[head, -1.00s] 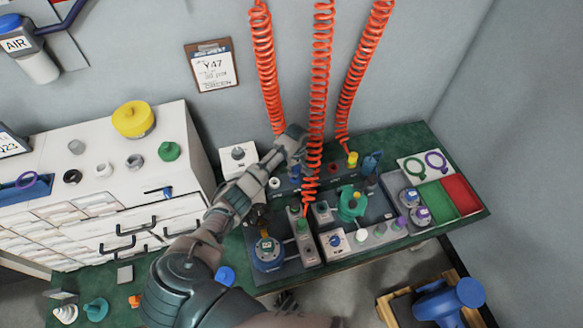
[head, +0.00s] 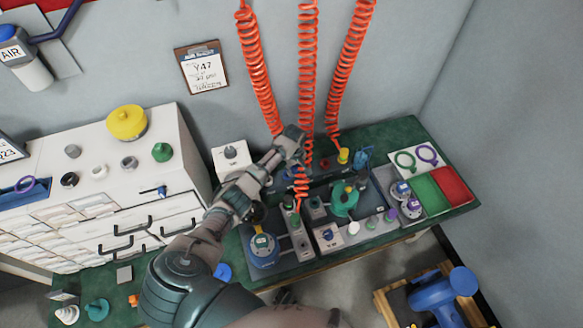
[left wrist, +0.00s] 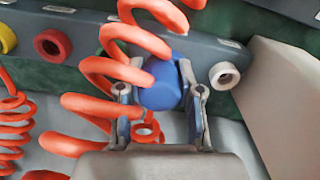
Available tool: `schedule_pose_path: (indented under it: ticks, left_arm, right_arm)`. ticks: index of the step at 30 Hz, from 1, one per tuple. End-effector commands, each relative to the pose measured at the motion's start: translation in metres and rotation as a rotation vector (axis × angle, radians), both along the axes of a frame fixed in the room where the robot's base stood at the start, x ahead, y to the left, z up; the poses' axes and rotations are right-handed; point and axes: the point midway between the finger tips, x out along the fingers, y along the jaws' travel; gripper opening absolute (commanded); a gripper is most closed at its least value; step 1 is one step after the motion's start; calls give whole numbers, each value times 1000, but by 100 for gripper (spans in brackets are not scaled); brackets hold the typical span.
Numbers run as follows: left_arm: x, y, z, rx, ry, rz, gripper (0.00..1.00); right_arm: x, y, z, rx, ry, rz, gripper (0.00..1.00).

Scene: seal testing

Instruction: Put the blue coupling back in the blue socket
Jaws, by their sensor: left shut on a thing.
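My left gripper (head: 292,146) reaches over the back of the green bench, beside the rail of sockets. In the left wrist view my left gripper (left wrist: 160,105) is shut on the blue coupling (left wrist: 162,86), which sits between its two fingers. A red coiled hose loops across and beside the coupling. The coupling is in front of the grey rail (left wrist: 125,50). I cannot tell whether it touches the rail. The blue socket is not clearly visible; the coupling and fingers cover that part of the rail. My right gripper is not in view.
A red socket (left wrist: 52,45) and a white socket (left wrist: 224,75) flank the held coupling. A yellow coupling (head: 343,156) stands farther right on the rail. Red coiled hoses (head: 258,70) hang close around my gripper. A grey box (left wrist: 285,85) stands right of the white socket.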

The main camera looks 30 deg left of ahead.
Motion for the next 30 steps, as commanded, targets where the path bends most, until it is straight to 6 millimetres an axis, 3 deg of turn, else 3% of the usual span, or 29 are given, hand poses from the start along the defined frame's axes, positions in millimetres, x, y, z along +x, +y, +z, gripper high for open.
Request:
schedule_pose_path:
  ticks: [7, 20, 30]
  left_arm:
    - [0, 8, -3, -8, 0, 4, 0]
    - [0, 3, 1, 4, 0, 2, 0]
    - [1, 18, -1, -4, -1, 3, 0]
  right_arm:
    - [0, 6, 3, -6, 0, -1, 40]
    - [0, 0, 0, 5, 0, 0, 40]
    - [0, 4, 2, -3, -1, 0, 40]
